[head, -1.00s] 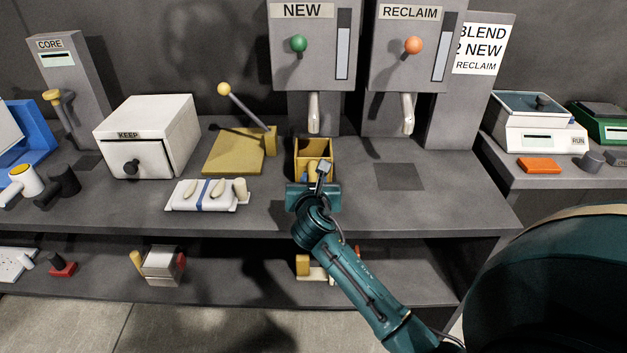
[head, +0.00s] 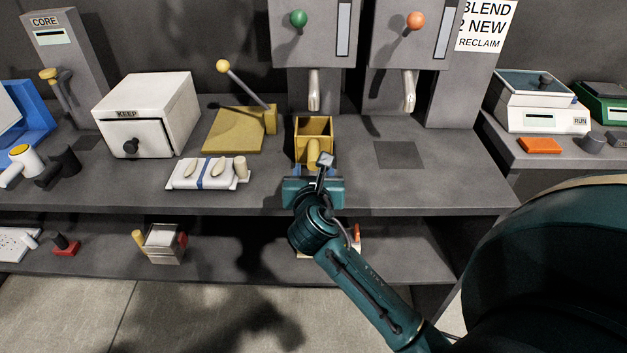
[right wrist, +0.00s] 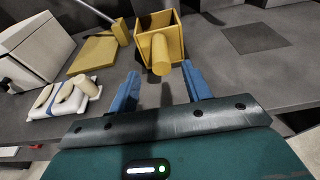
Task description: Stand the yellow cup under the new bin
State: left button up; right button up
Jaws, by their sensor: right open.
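The yellow cup (head: 313,126) is a square, open-topped box with a stubby handle towards me. It stands upright on the bench below the spout (head: 314,90) of the bin with the green knob, the new bin (head: 330,45). The cup also shows in the right wrist view (right wrist: 172,30), with its handle pointing between my fingers. My right gripper (head: 313,178) is in front of the cup. In the right wrist view the two blue fingertips (right wrist: 162,82) are apart, with nothing between them, just short of the handle end. My left gripper is not seen.
A bin with an orange knob (head: 415,50) stands to the right, over a dark square pad (head: 399,155). A yellow lever press (head: 235,130), a white KEEP box (head: 147,115) and a white tray (head: 209,182) with several pale pieces are to the left. The bench right of the cup is clear.

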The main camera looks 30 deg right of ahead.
jog(key=s+a+f+m+g+y, duration=0.1)
jog(key=s+a+f+m+y, duration=0.4)
jog(key=m, duration=0.8)
jog(key=s+a+f+m+g+y, duration=0.1)
jog(key=s+a+f+m+y, duration=0.5)
jog(key=s+a+f+m, duration=0.3)
jog(key=s+f+m, duration=0.4)
jog(key=s+m, duration=0.1)
jog(key=s, duration=0.1)
jog(key=shift+s+a+f, duration=0.15)
jog(key=shift+s, duration=0.15)
jog(key=shift+c, duration=0.2)
dwell(0.8)
